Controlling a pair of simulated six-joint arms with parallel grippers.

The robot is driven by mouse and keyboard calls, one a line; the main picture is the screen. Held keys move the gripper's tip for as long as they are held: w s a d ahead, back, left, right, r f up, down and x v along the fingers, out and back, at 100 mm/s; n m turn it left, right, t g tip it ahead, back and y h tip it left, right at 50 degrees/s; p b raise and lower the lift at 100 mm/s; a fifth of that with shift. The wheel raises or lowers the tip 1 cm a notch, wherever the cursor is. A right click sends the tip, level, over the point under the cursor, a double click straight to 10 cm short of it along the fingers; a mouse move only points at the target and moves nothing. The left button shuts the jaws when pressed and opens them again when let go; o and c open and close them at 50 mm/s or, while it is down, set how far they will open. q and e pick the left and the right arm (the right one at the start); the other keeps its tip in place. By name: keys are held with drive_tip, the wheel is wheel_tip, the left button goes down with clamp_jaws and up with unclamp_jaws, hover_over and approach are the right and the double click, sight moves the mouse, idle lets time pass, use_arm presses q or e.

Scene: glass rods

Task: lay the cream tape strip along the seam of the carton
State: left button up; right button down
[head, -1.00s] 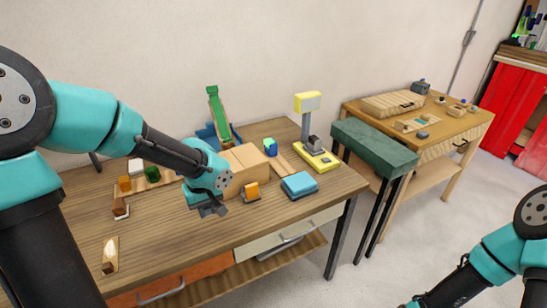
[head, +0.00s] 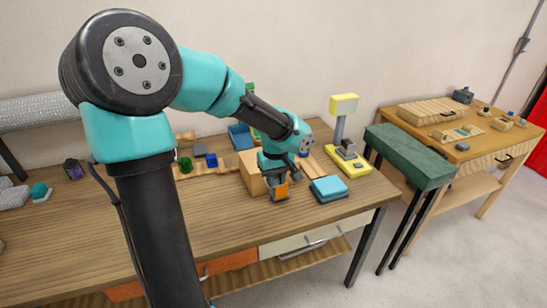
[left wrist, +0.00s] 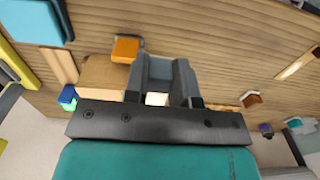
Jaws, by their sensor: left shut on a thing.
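The carton (head: 252,172) is a tan box on the wooden table, partly hidden behind my left arm; it also shows in the left wrist view (left wrist: 98,74). My left gripper (head: 279,193) is low at the carton's near right side. In the left wrist view its grey fingers (left wrist: 164,72) are shut with a small pale patch between them, which looks like the cream tape strip (left wrist: 157,99); most of it is hidden. An orange-topped grey block (left wrist: 125,49) is right beside the fingers. My right gripper is out of view.
A blue block (head: 328,187) lies right of the gripper. A yellow-based stand (head: 347,164) is behind it. A green-topped bench (head: 410,155) and a second table are at the right. The table front is largely clear.

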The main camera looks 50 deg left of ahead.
use_arm(q)
drive_tip(key=w+a, duration=0.3)
drive_tip(key=a, duration=0.1)
drive_tip(key=w+a+f, duration=0.1)
drive_tip(key=w+a, duration=0.6)
drive_tip(key=a, duration=0.1)
drive_tip(key=shift+w+f, duration=0.25)
drive_tip(key=shift+w, duration=0.1)
drive_tip(key=shift+f, duration=1.75)
drive_tip(key=shift+f, duration=0.1)
drive_tip(key=o, duration=0.9)
